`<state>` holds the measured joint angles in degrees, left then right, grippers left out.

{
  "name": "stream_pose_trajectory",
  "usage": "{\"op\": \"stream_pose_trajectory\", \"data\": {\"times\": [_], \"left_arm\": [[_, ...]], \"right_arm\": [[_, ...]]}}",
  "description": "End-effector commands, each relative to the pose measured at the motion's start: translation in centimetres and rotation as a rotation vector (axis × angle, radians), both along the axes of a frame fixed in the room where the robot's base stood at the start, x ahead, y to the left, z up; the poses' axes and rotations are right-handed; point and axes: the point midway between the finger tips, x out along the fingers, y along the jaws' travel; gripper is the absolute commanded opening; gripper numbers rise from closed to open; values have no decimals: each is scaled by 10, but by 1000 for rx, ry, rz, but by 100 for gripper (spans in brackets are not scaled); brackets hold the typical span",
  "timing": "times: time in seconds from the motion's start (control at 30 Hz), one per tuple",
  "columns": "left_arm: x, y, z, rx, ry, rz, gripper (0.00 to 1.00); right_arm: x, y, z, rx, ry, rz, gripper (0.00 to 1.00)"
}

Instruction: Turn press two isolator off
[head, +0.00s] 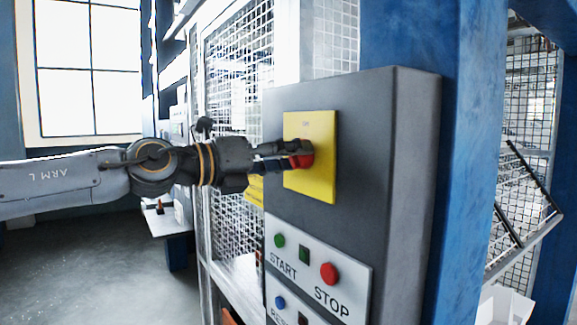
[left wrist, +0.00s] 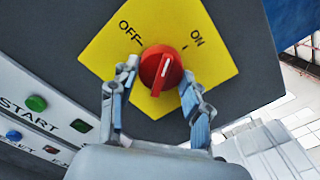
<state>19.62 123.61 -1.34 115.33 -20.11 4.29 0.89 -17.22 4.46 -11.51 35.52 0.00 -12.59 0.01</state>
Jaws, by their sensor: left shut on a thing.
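The red isolator knob (head: 304,161) sits on a yellow plate (head: 318,125) on the dark grey control box. In the left wrist view the knob (left wrist: 160,68) has a raised bar with a white line, between an OFF mark at upper left and an ON mark at upper right. The line leans up and slightly right, between the two ticks. My left gripper (head: 290,150) reaches in from the left and is shut on the knob. In the left wrist view its fingers (left wrist: 157,82) stand on either side of it. My right gripper is not in view.
Below the plate is a light panel with a green START button (head: 280,240) and a red STOP button (head: 328,273). A blue post (head: 465,170) stands right of the grey box (head: 412,180). Mesh guarding (head: 238,80) lies behind my left arm. Open floor shows at lower left.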

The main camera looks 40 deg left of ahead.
Motion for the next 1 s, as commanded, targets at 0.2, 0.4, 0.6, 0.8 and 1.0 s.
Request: {"op": "stream_pose_trajectory", "data": {"times": [0.2, 0.4, 0.6, 0.8, 1.0], "left_arm": [[0, 0, 0, -189, 80, 0, 16], [0, -1, 1, -364, 152, 0, 16], [0, -1, 3, -538, 224, 0, 16], [0, -1, 3, -695, 288, 1, 16], [-1, -1, 4, -813, 338, 0, 16]], "right_arm": [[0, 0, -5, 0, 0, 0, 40], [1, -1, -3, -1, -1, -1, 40], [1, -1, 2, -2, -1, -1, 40], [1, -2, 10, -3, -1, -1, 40], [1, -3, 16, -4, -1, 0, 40]]}}
